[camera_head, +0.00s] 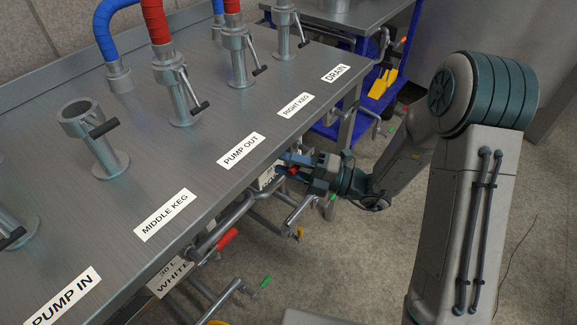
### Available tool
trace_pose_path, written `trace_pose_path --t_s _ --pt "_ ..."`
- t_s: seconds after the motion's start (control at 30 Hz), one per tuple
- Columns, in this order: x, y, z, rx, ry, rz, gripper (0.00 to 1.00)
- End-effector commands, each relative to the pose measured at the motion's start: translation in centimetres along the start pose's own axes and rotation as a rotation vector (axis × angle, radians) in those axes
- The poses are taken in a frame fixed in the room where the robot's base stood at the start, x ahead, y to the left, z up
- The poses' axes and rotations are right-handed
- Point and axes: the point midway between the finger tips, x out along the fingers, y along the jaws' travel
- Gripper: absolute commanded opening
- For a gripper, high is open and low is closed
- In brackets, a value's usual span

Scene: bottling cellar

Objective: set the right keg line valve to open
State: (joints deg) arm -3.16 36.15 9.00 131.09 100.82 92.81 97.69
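The "RIGHT KEG" label (296,105) is on the steel bench top (215,115), near its front edge. My gripper (286,163) is at that front edge, below and left of the label, pointing left. A small red part (293,171) shows at its fingers; it looks like a lever end, but I cannot tell whether they touch. A white sign (267,178) is partly hidden behind the gripper. The finger gap is too small and covered to read. Which lever is the right keg line valve, and its setting, is not clear.
Pipes run under the bench edge, with a red-handled lever (227,239) and green-tipped levers (265,282). Posts with black-tipped levers (201,107) stand on top, some with red or blue hoses. A blue cart (375,98) is behind. The floor (375,250) at right is open.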

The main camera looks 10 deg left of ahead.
Motion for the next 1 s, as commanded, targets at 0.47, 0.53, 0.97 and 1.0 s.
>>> trace_pose_path --t_s 0.47,0.53,0.97,1.0 --pt "0.26 0.04 0.02 -0.001 0.0 0.0 0.0" --pt "0.26 0.03 0.02 -0.001 0.0 0.0 0.0" --pt "0.02 -0.34 0.09 -0.091 0.016 -0.039 0.0" --pt "-0.1 -0.47 0.15 -0.115 0.019 -0.049 0.0"
